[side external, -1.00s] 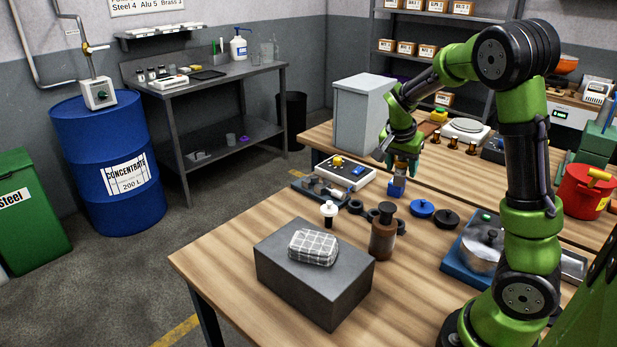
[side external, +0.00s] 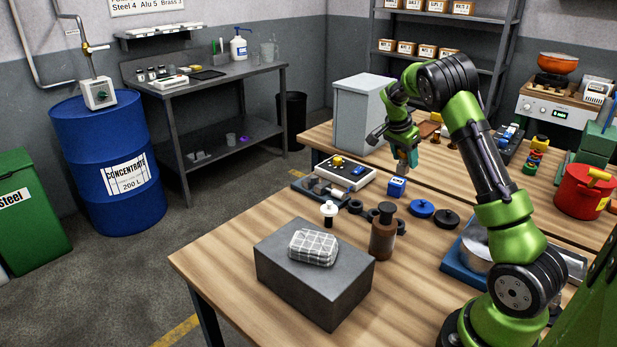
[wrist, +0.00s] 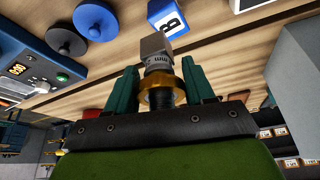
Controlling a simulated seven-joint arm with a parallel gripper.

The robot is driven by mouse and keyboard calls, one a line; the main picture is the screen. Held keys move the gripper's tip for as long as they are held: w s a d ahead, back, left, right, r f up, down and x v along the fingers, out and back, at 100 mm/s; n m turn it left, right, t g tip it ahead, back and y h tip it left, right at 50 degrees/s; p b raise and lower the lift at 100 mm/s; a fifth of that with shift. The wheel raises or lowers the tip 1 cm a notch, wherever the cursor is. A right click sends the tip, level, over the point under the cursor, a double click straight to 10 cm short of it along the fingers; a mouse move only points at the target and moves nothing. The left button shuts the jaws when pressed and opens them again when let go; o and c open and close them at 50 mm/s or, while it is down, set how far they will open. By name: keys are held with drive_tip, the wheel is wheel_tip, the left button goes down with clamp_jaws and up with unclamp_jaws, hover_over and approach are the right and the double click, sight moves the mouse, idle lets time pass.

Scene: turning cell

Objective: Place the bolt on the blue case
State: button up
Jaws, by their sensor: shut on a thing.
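The blue case (side external: 397,187) is a small blue box with a white label on the wood table, behind the dark discs. It also shows at the top of the wrist view (wrist: 176,14). My gripper (side external: 406,164) is above the table, a little above and right of the case, apart from it. In the wrist view its teal fingers (wrist: 160,70) are shut on a bolt-like piece, the bolt (wrist: 155,46), with a grey blocky end, a ribbed band, a brass collar and a dark part. The side view shows little of this piece.
Near the case stand a control box (side external: 345,172), a blue disc (side external: 421,208), a black disc (side external: 446,219) and a brown bottle (side external: 383,238). A grey block (side external: 315,285) bears a checked cloth. A tall grey cabinet (side external: 360,115) stands behind. Bare wood lies right of the case.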

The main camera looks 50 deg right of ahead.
drive_tip(key=shift+w+d, duration=0.85)
drive_tip(key=shift+f, duration=1.8)
drive_tip(key=shift+f, duration=0.1)
drive_tip(key=o, duration=1.4)
drive_tip(key=shift+a+f, duration=0.1)
